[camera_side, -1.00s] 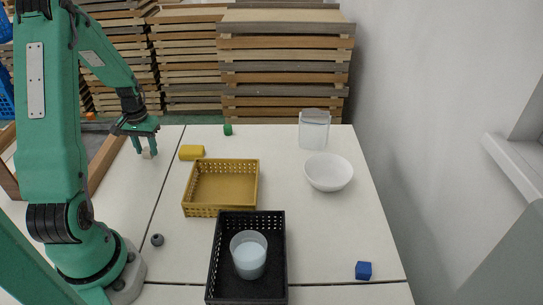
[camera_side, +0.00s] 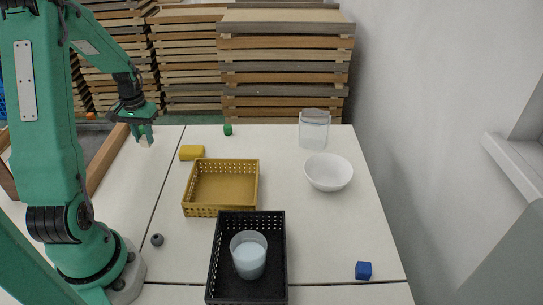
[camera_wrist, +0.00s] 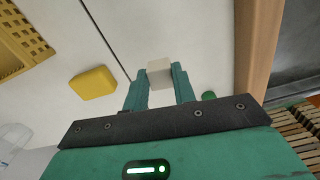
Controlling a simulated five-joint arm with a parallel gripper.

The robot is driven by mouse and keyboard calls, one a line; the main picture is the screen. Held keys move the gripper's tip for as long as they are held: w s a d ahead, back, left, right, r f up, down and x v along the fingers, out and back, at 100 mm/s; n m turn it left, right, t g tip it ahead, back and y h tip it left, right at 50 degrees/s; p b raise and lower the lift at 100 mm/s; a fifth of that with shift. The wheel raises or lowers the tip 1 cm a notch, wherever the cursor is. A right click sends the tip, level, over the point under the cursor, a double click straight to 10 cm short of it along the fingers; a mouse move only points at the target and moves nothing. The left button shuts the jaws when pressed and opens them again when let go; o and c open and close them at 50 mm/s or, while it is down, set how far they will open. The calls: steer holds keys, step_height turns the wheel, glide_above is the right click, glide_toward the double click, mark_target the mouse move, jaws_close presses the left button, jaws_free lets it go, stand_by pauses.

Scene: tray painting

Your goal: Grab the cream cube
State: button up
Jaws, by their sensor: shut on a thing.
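The cream cube (camera_wrist: 159,73) is pinched between the two green fingertips of my gripper (camera_wrist: 159,84) in the wrist view. In the side view my gripper (camera_side: 143,137) is at the far left of the white table, fingers pointing down. The cream cube (camera_side: 145,142) shows small and pale between its fingertips, partly hidden by them. It appears to be held a little above the table top.
A yellow basket (camera_side: 221,212), black basket (camera_side: 212,270), white bowl (camera_side: 328,172), clear container (camera_side: 314,130), blue cube (camera_side: 363,270) and grey ball (camera_side: 157,240) stand elsewhere.

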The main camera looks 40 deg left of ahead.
steer(key=w+d+r, duration=0.3)
steer(key=d+r, duration=0.3)
steer(key=d, duration=0.4)
steer(key=shift+w+d+r, duration=0.2)
steer(key=shift+d, duration=0.05)
steer(key=shift+w, duration=0.1)
